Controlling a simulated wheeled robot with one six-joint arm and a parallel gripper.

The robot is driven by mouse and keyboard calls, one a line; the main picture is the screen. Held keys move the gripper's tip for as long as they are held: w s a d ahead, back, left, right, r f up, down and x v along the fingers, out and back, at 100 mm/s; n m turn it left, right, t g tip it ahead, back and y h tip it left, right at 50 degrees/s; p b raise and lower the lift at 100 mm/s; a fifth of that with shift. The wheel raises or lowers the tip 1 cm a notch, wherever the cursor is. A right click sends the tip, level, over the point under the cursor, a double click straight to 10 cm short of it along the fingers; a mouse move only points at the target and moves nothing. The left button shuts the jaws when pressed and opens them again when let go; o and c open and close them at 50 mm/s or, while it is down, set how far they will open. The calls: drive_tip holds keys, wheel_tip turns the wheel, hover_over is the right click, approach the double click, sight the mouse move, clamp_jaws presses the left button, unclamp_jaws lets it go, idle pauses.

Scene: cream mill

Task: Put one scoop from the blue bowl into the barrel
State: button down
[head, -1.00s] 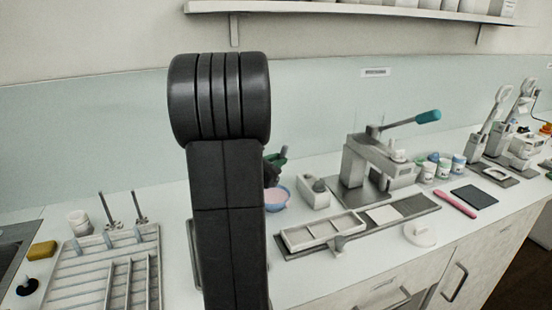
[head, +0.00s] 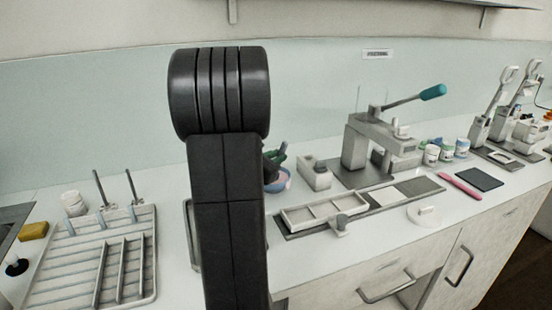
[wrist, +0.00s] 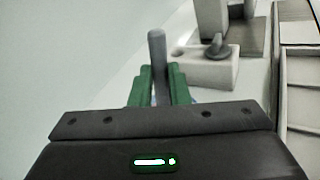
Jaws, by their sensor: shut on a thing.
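The blue bowl (head: 284,184) with pale pink contents stands on the counter, partly hidden behind my arm and gripper. My gripper (head: 277,156) has green fingers and is close above the bowl, overlapping it in the head view. In the wrist view my gripper (wrist: 158,88) is shut on a grey rod, the scoop handle (wrist: 156,46), which stands up between the fingers. The scoop's lower end is hidden. I cannot surely tell which part is the barrel. A grey press (head: 372,145) with a teal-ended lever stands right of the bowl.
A small pale block (head: 316,174) stands between bowl and press, close to the gripper. A sectioned tray (head: 325,209) lies in front. A slotted rack (head: 60,283) is at left. Several small jars (head: 431,154) stand right of the press.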

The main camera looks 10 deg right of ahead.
drive_tip(key=shift+r, duration=0.15)
wheel_tip(320, 180, up, 6)
drive_tip(key=p, duration=0.3)
idle(0.7)
idle(0.4)
